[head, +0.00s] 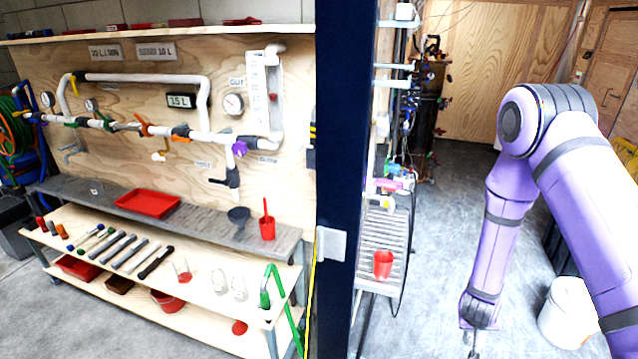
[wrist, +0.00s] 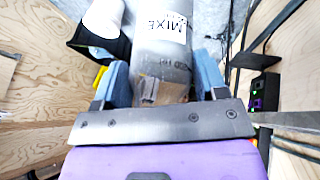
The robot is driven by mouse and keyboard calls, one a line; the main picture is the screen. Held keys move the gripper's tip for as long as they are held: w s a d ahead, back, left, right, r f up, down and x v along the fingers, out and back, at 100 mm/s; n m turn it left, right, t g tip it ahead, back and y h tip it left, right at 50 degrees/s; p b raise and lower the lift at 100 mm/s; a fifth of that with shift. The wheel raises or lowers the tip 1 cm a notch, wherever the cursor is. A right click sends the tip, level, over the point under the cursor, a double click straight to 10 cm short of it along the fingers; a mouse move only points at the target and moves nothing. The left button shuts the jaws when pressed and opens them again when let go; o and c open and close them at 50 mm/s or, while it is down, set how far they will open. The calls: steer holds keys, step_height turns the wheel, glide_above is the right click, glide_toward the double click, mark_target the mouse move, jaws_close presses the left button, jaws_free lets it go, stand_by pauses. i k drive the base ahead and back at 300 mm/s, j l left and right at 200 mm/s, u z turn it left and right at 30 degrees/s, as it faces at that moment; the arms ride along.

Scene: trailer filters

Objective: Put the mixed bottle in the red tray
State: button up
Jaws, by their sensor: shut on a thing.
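The mixed bottle (wrist: 155,52) is a grey cylinder with a white label reading "MIXE" in the wrist view. It sits between the two blue-grey fingers of my gripper (wrist: 162,82), which is shut on it. The far end of the bottle runs out of the top of that view. In the head view my gripper (head: 474,345) hangs low at the bottom edge, over the grey floor right of the dark post; the bottle cannot be made out there. The red tray (head: 147,203) lies flat on the grey upper shelf of the workbench at left, well away from my gripper.
A dark blue post (head: 342,120) stands between my arm and the bench. A wire rack (head: 386,232) holds a red cup (head: 383,264). A white bucket (head: 566,312) stands at right. A red scoop cup (head: 267,226) and dark funnel (head: 238,216) stand right of the tray.

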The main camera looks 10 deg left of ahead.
mark_target(158, 209)
steer(key=u, duration=1.7)
steer(key=i+u, duration=0.2)
steer(key=u, duration=0.2)
steer(key=i+u, duration=0.35)
steer(key=i+l+u, duration=0.1)
steer(key=u, duration=0.3)
steer(key=i+l, duration=0.15)
steer(key=i, duration=0.35)
steer(key=i+l, duration=0.2)
steer(key=i, duration=0.35)
steer(key=i+l, duration=0.15)
steer(key=i, duration=1.9)
steer(key=i+j+z, duration=0.1)
steer(key=i+z, duration=0.25)
steer(key=i+j+z, duration=0.2)
steer(key=i+z, duration=0.15)
steer(key=i, duration=0.2)
steer(key=z, duration=1.75)
steer(key=i+z, duration=0.15)
steer(key=z, duration=0.25)
steer(key=i+z, duration=0.1)
steer(key=z, duration=0.25)
steer(key=i+z, duration=0.15)
steer(key=z, duration=0.25)
steer(key=k+j+u, duration=0.1)
steer(key=k+u, duration=0.35)
steer(key=k, duration=0.1)
